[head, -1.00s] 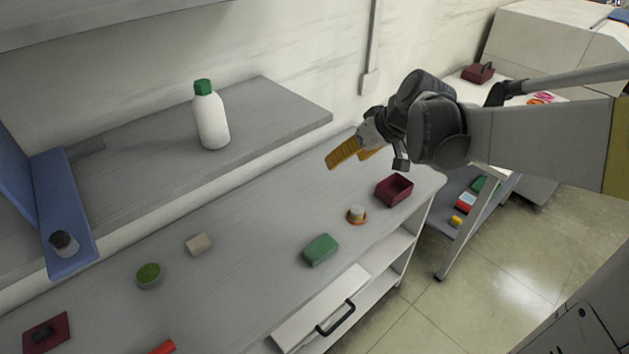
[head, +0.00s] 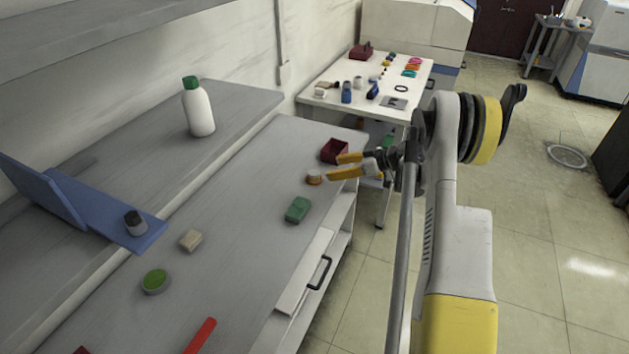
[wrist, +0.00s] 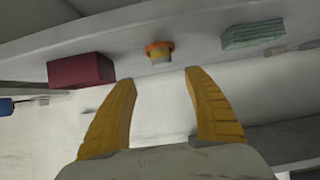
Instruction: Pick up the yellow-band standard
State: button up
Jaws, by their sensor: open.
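A small pale cylinder with a yellowish part stands on an orange base (head: 314,178) near the right end of the grey bench; it looks like the yellow-band standard. In the wrist view the pale and yellow piece (wrist: 160,57) shows against its orange base, ahead of the gap between my fingers. My gripper (head: 340,167) is open and empty, its yellow fingers just to the right of the piece in the head view. The fingers also show in the wrist view (wrist: 159,80), apart from the piece. A dark-capped grey cylinder (head: 135,223) stands on the blue holder.
A dark red box (head: 333,150) lies close behind the fingers, and a green block (head: 298,210) in front. Farther left are a beige block (head: 190,240), a green-topped round tin (head: 155,281) and a red stick (head: 201,336). A white bottle (head: 199,108) stands on the raised shelf.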

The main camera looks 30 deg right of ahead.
aim_at(314, 172)
jog(key=b+x, duration=0.1)
jog(key=x, duration=0.3)
jog(key=shift+w+f, duration=0.1)
jog(key=b+x, duration=0.1)
jog(key=x, duration=0.1)
jog(key=b+x, duration=0.1)
jog(key=x, duration=0.1)
jog(key=shift+a+f, duration=0.15)
jog(key=shift+a, duration=0.1)
jog(key=shift+w+a+f+b, duration=0.1)
jog(key=shift+w+a+b, duration=0.1)
jog(key=shift+b, duration=0.15)
grip_shut()
